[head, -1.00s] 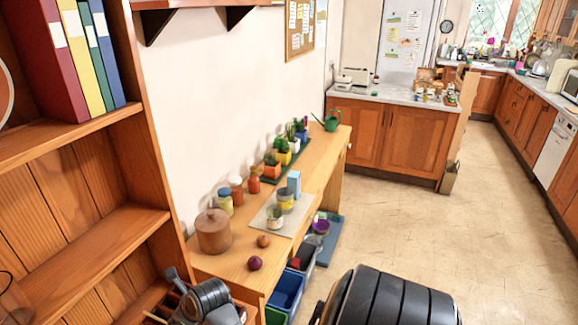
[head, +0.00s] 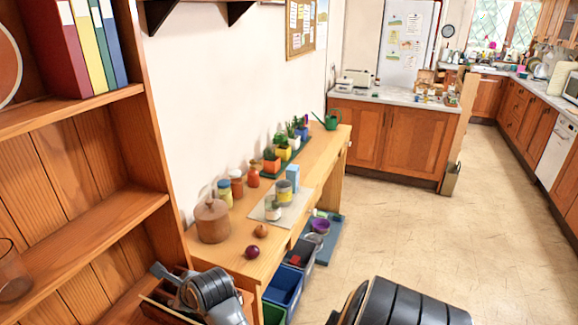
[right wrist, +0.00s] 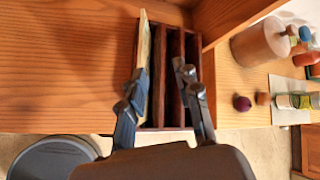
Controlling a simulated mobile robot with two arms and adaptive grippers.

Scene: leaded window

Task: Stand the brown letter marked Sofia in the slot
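In the right wrist view a dark wooden rack (right wrist: 174,108) with narrow slots stands on the wooden shelf. A thin tan upright piece (right wrist: 145,52), seen edge-on, stands at the rack's left side; it may be the brown letter, but no name is readable. My right gripper (right wrist: 160,93) is open over the rack. Its left finger is beside or against the tan piece and its right finger is over the rack's right side; I cannot tell whether they touch. In the head view the right gripper (head: 168,275) is low at the left. My left gripper is not in view.
A bookcase shelf (head: 85,245) and its upright post border the rack. A desk (head: 240,270) to the right holds a wooden canister (head: 212,221), jars, a purple onion (head: 252,251) and plants. Bins (head: 283,288) stand beside it. The floor at right is clear.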

